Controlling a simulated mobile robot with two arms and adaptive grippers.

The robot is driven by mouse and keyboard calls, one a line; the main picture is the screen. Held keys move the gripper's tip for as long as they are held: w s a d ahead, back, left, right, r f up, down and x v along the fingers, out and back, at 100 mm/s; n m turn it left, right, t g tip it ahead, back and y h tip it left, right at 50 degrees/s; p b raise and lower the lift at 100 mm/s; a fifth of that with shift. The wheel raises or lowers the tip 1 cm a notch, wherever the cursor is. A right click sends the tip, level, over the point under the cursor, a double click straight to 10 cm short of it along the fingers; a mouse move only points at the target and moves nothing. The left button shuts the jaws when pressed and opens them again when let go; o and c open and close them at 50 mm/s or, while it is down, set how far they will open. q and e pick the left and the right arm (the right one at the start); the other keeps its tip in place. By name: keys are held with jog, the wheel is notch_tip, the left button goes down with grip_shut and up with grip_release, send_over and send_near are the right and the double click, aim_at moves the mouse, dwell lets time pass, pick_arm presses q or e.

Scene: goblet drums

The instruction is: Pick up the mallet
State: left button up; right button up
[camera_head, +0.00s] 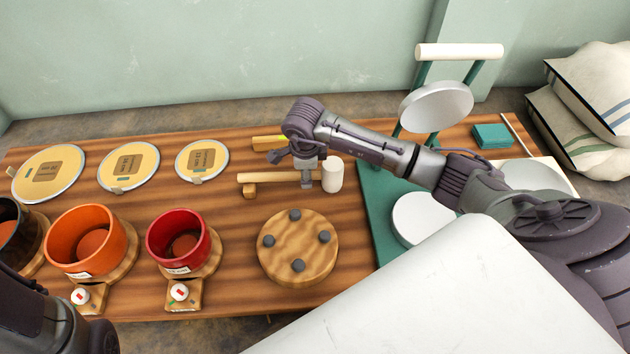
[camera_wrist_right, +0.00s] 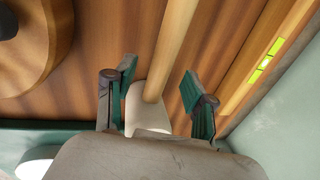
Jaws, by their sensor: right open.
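The mallet has a pale wooden handle (camera_head: 262,177) and a white cylindrical head (camera_head: 333,175), and lies on the wooden table near its middle. My right gripper (camera_head: 307,180) is over the handle, close to the head. In the right wrist view the open fingers (camera_wrist_right: 159,78) stand on either side of the handle (camera_wrist_right: 172,45). The white head (camera_wrist_right: 146,112) shows between them, partly hidden by the gripper body. I cannot tell whether either finger touches the mallet. My left gripper is not visible; only a dark part of my arm shows at the lower left.
A wooden bar with a yellow-green level vial (camera_wrist_right: 268,58) lies behind the mallet. A round wooden board with dark pegs (camera_head: 298,246) lies in front. Red (camera_head: 183,240) and orange (camera_head: 88,241) drum shells stand left. A green stand (camera_head: 374,215) with white discs is right.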

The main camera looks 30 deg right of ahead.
jog(key=shift+w+f, duration=0.1)
jog(key=shift+f, duration=0.7)
jog(key=shift+r, duration=0.1)
grip_shut()
jog(key=shift+r, duration=0.1)
